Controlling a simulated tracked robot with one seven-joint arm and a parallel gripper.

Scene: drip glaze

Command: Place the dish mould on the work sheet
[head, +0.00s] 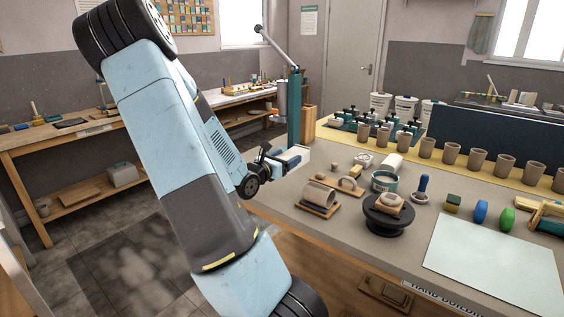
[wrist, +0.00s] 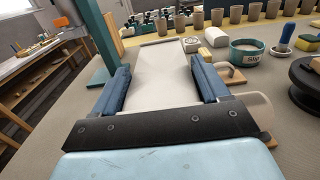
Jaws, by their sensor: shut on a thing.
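My gripper (head: 276,161) is at the left end of the table, near the teal post. Its blue fingers (wrist: 161,78) are shut on a pale cream block, which I take to be the dish mould (head: 295,155). In the wrist view the dish mould (wrist: 165,60) lies between both fingers and reaches forward past them. I cannot tell whether it touches the table. The work sheet (head: 492,262) is a pale flat sheet at the table's front right, bare and well apart from my gripper.
A dark turntable (head: 388,217) with a clay piece on it stands between my gripper and the sheet. Near it are a clay cylinder on a board (head: 319,196), a teal-banded tub (head: 384,181) and blue and green tools (head: 481,211). A row of clay cups (head: 451,153) lines the back.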

